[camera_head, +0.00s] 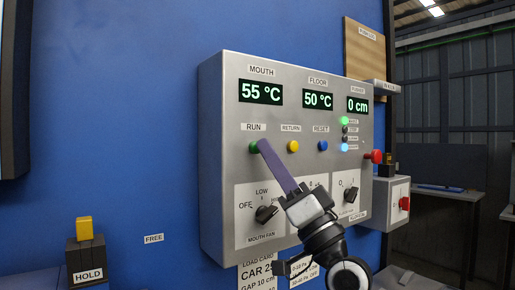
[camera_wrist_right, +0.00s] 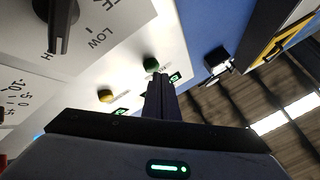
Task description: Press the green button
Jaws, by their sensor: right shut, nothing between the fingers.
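The green button (camera_head: 254,148) sits under the RUN label on the grey control panel (camera_head: 215,120). It also shows in the right wrist view (camera_wrist_right: 150,63), just beyond my fingertips. My right gripper (camera_head: 264,145) is shut and empty, its long fingers pointing up and left at the green button. My left gripper is not in view.
A yellow button (camera_head: 293,146) and a blue button (camera_head: 323,145) are to the right of the green one. A black MOUTH FAN knob (camera_head: 266,213) is below. A red button (camera_head: 374,156) juts from the panel's right side. A yellow-topped HOLD box (camera_head: 85,250) stands at lower left.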

